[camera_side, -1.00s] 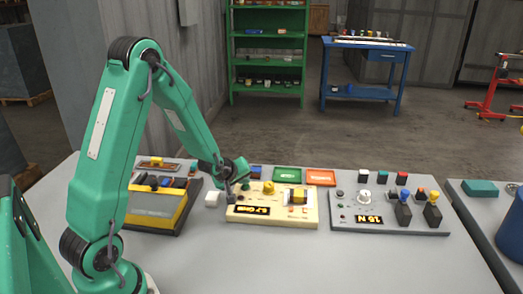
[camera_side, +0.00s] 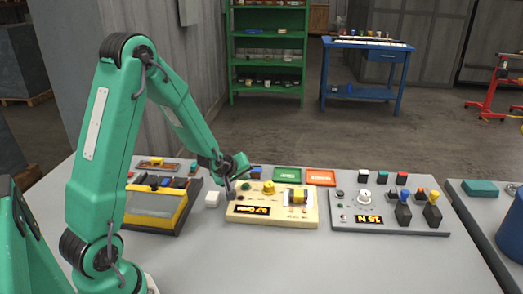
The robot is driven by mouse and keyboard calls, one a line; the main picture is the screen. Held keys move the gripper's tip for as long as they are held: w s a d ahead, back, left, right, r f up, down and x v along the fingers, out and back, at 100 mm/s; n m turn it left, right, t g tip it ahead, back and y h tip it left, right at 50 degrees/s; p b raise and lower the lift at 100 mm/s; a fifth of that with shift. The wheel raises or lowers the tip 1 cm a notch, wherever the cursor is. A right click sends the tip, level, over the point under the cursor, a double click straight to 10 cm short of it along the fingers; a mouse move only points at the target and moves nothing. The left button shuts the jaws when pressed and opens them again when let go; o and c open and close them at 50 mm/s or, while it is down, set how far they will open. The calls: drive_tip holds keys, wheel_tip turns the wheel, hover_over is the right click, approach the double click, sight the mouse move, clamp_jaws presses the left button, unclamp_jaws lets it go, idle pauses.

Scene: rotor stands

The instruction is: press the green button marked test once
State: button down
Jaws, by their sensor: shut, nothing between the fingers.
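A cream test stand (camera_side: 272,218) sits on the grey table, with a lit amber display (camera_side: 253,210), a yellow knob (camera_side: 268,187) and a dark and yellow part (camera_side: 297,196) on a white patch. My gripper (camera_side: 231,196) is shut and empty, pointing down at the left end of this stand. Its tips are at or just above the panel; I cannot tell whether they touch it. I cannot make out a green button marked test; the gripper covers that left end.
A dark tray with a yellow box (camera_side: 155,210) stands left of the cream stand, and a white block (camera_side: 212,199) between them. A grey panel (camera_side: 390,228) with knobs and a display is at right. Green (camera_side: 287,174) and red (camera_side: 320,177) trays lie behind. The front table is clear.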

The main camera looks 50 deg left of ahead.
sight(244, 187)
drive_tip(key=shift+r, duration=0.15)
drive_tip(key=shift+r, duration=2.4)
drive_tip(key=s+d+r+m+g+h, duration=0.1)
drive_tip(key=s+d+r+m+h, duration=0.1)
drive_tip(key=s+d+r+m, duration=0.7)
drive_tip(key=s+d+r+m+g, duration=0.1)
drive_tip(key=s+d+r+m, duration=0.1)
drive_tip(key=s+d, duration=0.2)
drive_tip(key=s+d+r+m+g+h, duration=0.1)
drive_tip(key=s+d+r+m, duration=0.2)
drive_tip(key=s, duration=0.6)
drive_tip(key=shift+s+d, duration=0.35)
drive_tip(key=shift+d, duration=0.5)
drive_tip(key=shift+r, duration=0.1)
